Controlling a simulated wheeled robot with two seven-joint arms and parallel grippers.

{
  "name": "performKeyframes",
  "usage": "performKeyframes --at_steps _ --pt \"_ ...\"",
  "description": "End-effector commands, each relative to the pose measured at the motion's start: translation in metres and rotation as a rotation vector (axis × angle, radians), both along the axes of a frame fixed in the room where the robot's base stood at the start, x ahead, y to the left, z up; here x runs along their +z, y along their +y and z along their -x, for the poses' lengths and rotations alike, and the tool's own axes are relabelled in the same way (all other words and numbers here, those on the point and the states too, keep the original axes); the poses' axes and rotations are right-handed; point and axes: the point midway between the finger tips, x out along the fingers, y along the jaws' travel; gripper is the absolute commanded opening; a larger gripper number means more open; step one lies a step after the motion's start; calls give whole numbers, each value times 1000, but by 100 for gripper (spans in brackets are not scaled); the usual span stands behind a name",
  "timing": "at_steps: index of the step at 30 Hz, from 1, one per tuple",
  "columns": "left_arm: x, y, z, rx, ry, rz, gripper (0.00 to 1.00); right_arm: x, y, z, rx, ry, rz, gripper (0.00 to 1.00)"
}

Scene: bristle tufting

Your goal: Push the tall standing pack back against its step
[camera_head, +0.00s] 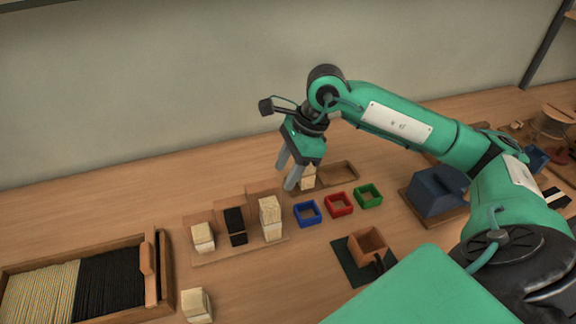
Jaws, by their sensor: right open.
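A tall cream pack (270,219) stands upright at the right end of a low wooden stand (240,248). Its wooden step (261,192) shows just behind it; I cannot tell whether they touch. A black pack (236,222) and a shorter cream pack (203,238) stand to its left, each in front of a wooden back piece. My right gripper (287,175) points down, up and to the right of the tall pack in the picture, apart from it. Its jaws are open, and nothing shows between them. My left gripper is out of view.
Another light block (307,178) shows behind the right gripper by a wooden tray (338,174). Blue (307,213), red (339,205) and green (368,195) square frames lie to the right. A bristle tray (160,270) is at left; a loose cream block (196,305) is in front.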

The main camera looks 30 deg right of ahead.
Motion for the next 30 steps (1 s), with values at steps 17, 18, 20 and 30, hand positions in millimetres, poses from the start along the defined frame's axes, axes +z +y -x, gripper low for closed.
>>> performKeyframes --at_steps 17,18,20,30 --pt "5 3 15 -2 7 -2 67 -92 38 -9 1 5 -2 46" --pt "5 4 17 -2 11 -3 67 -98 40 -9 1 5 -2 46" --pt "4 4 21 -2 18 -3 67 -106 44 -10 1 3 -3 46" --pt "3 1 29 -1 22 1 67 -124 50 -12 0 1 -1 46"
